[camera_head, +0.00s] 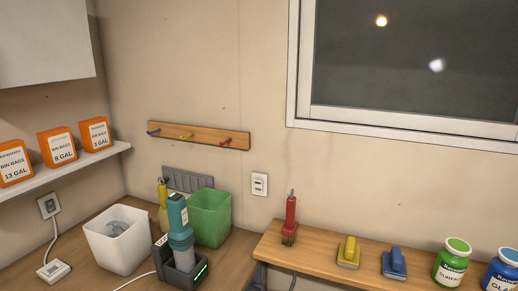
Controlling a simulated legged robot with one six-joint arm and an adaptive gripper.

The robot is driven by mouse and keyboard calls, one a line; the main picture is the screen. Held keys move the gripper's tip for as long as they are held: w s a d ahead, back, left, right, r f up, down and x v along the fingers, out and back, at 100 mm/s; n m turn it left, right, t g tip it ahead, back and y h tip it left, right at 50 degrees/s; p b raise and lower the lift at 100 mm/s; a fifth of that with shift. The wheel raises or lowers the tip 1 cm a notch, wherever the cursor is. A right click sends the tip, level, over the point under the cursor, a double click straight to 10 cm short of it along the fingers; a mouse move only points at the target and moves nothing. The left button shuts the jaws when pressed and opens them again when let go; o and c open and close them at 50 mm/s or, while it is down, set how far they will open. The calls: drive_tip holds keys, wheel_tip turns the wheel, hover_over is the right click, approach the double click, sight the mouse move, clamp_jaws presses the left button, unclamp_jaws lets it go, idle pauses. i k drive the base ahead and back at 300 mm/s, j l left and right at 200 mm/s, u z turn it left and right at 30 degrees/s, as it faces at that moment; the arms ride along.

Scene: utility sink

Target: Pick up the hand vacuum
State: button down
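The hand vacuum (179,232) is teal with a grey lower body. It stands upright in a dark charging dock (184,273) with a green light, on the wooden counter at the lower left of the head view. Its lower end is hidden inside the dock. My gripper does not show in this view.
A raised wooden shelf (325,262) at right holds a red-handled brush (290,219), scrubbers and jars. A cable runs left from the dock.

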sight(180, 236)
drive_tip(key=u, duration=0.95)
